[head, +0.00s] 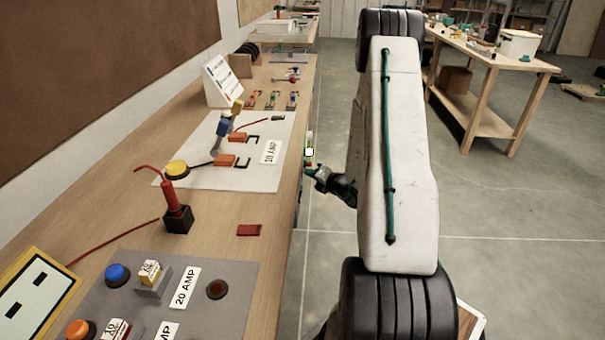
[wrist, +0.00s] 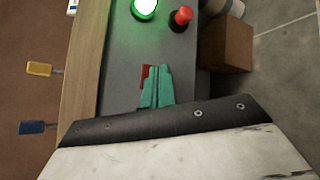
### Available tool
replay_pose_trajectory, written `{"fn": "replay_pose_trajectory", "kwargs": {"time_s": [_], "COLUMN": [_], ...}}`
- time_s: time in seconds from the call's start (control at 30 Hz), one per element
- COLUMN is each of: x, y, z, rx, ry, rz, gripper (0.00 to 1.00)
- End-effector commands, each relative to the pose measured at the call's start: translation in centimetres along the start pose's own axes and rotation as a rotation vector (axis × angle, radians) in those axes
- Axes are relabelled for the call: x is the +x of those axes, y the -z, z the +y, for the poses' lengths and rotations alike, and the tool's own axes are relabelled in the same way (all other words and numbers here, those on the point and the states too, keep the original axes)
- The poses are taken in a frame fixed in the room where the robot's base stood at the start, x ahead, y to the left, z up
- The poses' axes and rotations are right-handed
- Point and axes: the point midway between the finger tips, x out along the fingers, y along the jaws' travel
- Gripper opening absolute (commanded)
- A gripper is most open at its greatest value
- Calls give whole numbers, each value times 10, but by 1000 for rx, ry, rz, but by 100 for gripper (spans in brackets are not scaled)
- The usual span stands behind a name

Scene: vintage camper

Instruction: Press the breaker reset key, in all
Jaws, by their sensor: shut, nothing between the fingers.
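My gripper (wrist: 157,76) shows in the wrist view as two teal fingers held together, with nothing between them. Its tips lie over a grey panel face (wrist: 118,72). A small red piece (wrist: 145,72) shows right beside the fingers, partly hidden by them; I cannot tell if they touch it or if it is the reset key. A lit green button (wrist: 145,8) and a red button (wrist: 182,17) stand farther up the same panel. In the head view my gripper (head: 311,168) is at the bench's front edge, small and partly hidden.
The long wooden bench (head: 205,240) holds coloured buttons, a red-handled tool in a black block (head: 177,220), 10 AMP and 20 AMP labels and a red flat piece (head: 249,230). A brown box (wrist: 226,45) stands near the panel. Floor right of the bench is open.

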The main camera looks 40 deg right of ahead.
Motion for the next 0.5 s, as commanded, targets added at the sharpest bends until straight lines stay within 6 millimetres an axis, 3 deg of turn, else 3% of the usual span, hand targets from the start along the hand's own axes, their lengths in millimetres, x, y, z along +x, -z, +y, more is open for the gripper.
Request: {"fn": "replay_pose_trajectory", "kwargs": {"time_s": [0.5], "x": [-7], "y": [-6], "z": [-5], "rx": [0], "ry": [1], "rz": [-2], "gripper": [0]}}
